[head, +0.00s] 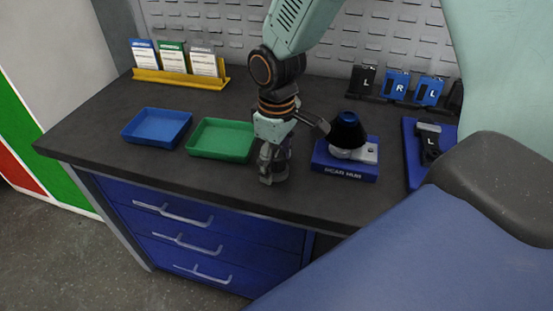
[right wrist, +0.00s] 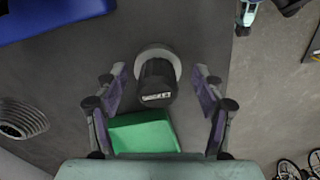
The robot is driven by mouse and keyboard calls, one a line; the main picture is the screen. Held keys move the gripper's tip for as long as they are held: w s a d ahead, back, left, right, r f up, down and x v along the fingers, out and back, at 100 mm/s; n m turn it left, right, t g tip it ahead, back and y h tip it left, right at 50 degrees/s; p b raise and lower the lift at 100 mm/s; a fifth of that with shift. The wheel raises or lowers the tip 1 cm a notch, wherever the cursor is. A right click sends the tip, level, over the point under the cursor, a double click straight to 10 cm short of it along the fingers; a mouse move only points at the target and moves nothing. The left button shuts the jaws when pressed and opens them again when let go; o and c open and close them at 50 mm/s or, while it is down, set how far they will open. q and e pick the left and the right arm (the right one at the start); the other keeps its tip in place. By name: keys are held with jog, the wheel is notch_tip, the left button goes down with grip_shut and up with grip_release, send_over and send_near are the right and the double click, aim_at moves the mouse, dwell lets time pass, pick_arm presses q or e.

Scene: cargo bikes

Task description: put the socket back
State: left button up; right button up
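My right gripper (head: 272,172) points down low over the bench in the head view, just right of the green tray. In the right wrist view its two fingers (right wrist: 162,92) are spread wide. A black cylinder with a pale label and a grey round end, which looks like the socket (right wrist: 157,86), shows between the fingers with a gap on both sides. In the head view the gripper mostly hides this spot. The blue hub block (head: 345,172) stands to the right and carries a silver part with a black cone (head: 348,132). My left gripper is not in view.
A green tray (head: 222,155) and a blue tray (head: 157,141) lie left of the gripper. A yellow card rack (head: 180,80) stands at the back left. Lettered blue and black parts (head: 396,86) stand at the back right, near a blue mat (head: 413,172). The bench's front edge is close.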

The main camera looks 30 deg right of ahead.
aim_at(277, 154)
jog(key=shift+d, duration=0.15)
notch_tip(277, 154, up, 12)
jog(key=p, duration=0.3)
dwell(0.6)
